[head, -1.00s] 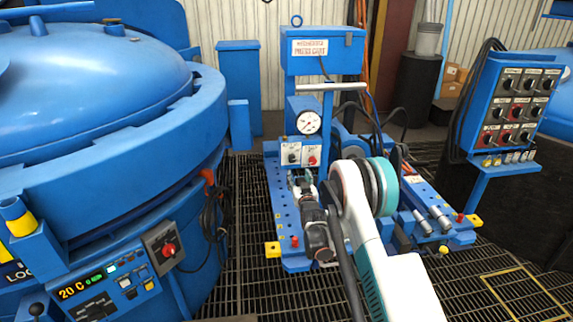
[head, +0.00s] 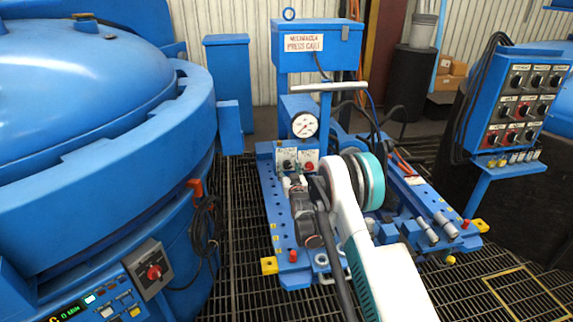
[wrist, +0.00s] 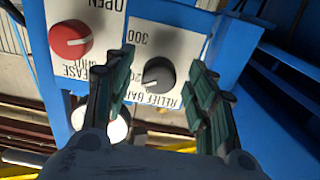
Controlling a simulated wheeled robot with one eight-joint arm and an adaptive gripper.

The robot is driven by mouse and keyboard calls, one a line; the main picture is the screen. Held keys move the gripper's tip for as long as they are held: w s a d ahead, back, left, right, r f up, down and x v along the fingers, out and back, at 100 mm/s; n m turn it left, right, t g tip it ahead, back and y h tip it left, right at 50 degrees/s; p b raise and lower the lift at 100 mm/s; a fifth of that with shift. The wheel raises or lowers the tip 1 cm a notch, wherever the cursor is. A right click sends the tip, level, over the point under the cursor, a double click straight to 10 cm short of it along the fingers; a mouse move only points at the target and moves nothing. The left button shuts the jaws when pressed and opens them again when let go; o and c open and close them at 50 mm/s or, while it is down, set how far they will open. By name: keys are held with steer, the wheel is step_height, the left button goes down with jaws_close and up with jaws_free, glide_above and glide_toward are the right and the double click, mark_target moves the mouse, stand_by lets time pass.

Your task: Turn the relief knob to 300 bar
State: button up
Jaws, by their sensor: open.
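The relief knob (wrist: 158,75) is a small black round knob with a light pointer mark, on a white plate lettered RELIEF BAR. A 300 mark stands beside it in the wrist view; its exact setting is hard to read. My gripper (wrist: 165,68) is open, with one green-black finger on each side of the knob and gaps visible. In the head view the knob (head: 288,165) sits on the left white plate of the press cart, and my gripper (head: 296,182) is just in front, partly hiding the plate's lower edge.
A red knob (wrist: 70,40) on its own white plate is close to the left finger. A round gauge (head: 305,125) stands above the plates. A blue furnace (head: 110,150) fills the left, and a control box (head: 520,100) stands at right. Grating floor lies between.

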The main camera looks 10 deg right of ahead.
steer(key=shift+w, duration=0.35)
steer(key=shift+r, duration=0.1)
steer(key=c, duration=1.1)
steer(key=shift+o, duration=0.2)
steer(key=m, duration=0.5)
steer(key=shift+m, duration=0.4)
steer(key=m, duration=0.6)
